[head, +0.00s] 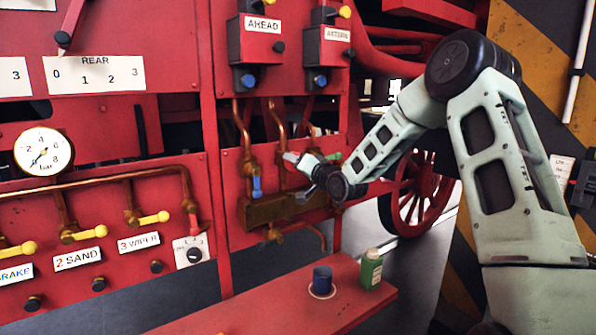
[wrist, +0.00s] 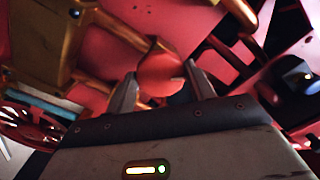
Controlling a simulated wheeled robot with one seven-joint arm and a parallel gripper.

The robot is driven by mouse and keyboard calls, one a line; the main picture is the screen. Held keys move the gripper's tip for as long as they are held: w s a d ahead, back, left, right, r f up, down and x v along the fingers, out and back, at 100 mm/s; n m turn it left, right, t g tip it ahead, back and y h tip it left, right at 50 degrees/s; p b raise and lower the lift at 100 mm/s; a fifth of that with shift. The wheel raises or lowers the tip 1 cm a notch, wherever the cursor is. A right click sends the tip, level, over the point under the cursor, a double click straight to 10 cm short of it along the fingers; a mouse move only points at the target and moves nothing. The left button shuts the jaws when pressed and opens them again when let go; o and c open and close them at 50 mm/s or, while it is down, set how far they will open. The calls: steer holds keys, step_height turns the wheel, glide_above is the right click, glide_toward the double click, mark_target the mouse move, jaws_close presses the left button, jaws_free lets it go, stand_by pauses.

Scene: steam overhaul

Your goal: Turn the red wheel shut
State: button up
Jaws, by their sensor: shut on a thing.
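My gripper (head: 298,174) is at the copper pipework on the right red panel in the head view. In the wrist view its two fingers (wrist: 160,74) stand on either side of a round red piece (wrist: 160,72), which looks like the red wheel, and they are shut on it. Its rim and spokes are not clear in this dim view.
Copper pipes (head: 240,125) and a brass block (head: 262,212) with a blue lever (head: 257,187) are close left of my gripper. Below, a red shelf (head: 240,318) holds a dark blue mug (head: 322,277) and a green bottle (head: 371,270). A large spoked wheel (head: 433,195) stands behind my arm.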

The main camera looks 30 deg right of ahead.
steer(key=shift+m, duration=3.9)
steer(key=o, duration=1)
steer(key=shift+c, duration=0.2)
steer(key=s+b, duration=0.4)
steer(key=s, duration=1.3)
steer(key=shift+s+d, duration=0.25)
steer(key=shift+d, duration=0.05)
